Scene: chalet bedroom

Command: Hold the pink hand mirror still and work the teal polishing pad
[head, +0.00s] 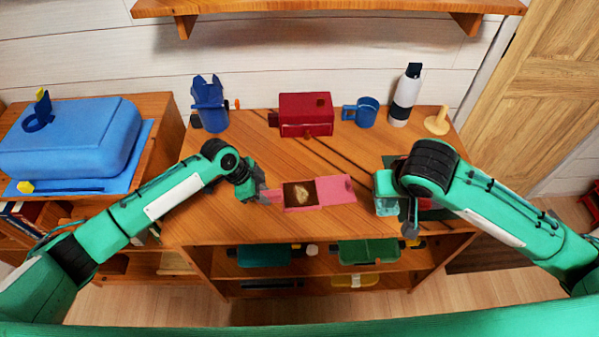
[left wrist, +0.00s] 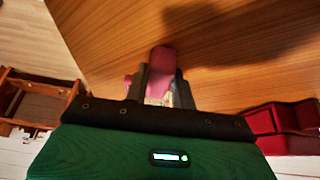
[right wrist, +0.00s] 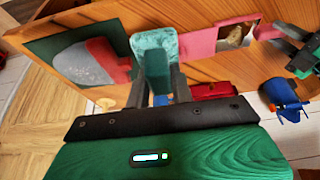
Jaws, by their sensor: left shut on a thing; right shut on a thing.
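The pink hand mirror (head: 336,188) is at the middle of the tabletop; its dark glass (head: 293,189) carries a tan smudge. A plain pink panel adjoins the glass on the right. My left gripper (head: 264,187) is shut on its handle, which shows between the fingers in the left wrist view (left wrist: 162,58). My right gripper (right wrist: 162,90) is shut on the teal polishing pad (right wrist: 154,52). In the head view, the pad (head: 385,184) is right of the mirror, with a gap between them. I cannot tell whether the mirror touches the tabletop.
A dark green mat (right wrist: 50,47) with a red and grey thing (right wrist: 100,62) lies beyond the pad. A red box (head: 306,114), blue mug (head: 366,111), bottle (head: 405,95) and blue holder (head: 209,105) line the table's back. The wood between mirror and back row is mostly clear.

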